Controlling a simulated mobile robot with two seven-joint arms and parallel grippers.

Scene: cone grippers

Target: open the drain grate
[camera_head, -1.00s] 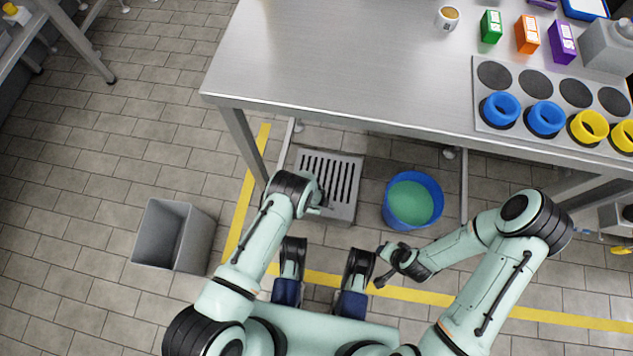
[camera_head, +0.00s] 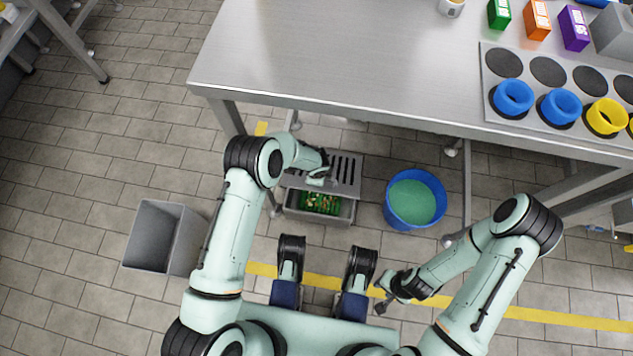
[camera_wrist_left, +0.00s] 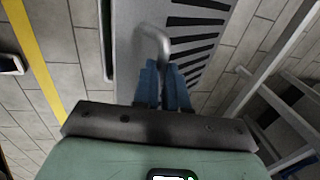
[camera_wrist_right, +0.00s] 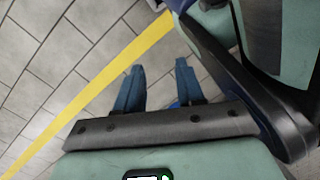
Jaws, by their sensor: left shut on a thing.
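The drain grate (camera_head: 346,170) is a grey slotted plate set over a floor drain box under the table's front edge. It is slid back, and the front of the drain box (camera_head: 346,213) is uncovered, with green and brown bits inside. My left gripper (camera_head: 318,178) is at the front part of the grate. In the left wrist view its blue fingers (camera_wrist_left: 162,88) are shut on the grate's curved metal handle (camera_wrist_left: 155,42), with the slots (camera_wrist_left: 205,22) beyond. My right gripper (camera_head: 381,306) is away from the drain, low over the floor. In the right wrist view its fingers (camera_wrist_right: 157,88) are apart and empty.
A blue bucket (camera_head: 438,183) with green liquid stands right of the drain. An empty grey bin (camera_head: 160,238) stands to the left. The steel table (camera_head: 330,70) overhangs the drain's back, with a leg (camera_head: 229,117) near my left arm.

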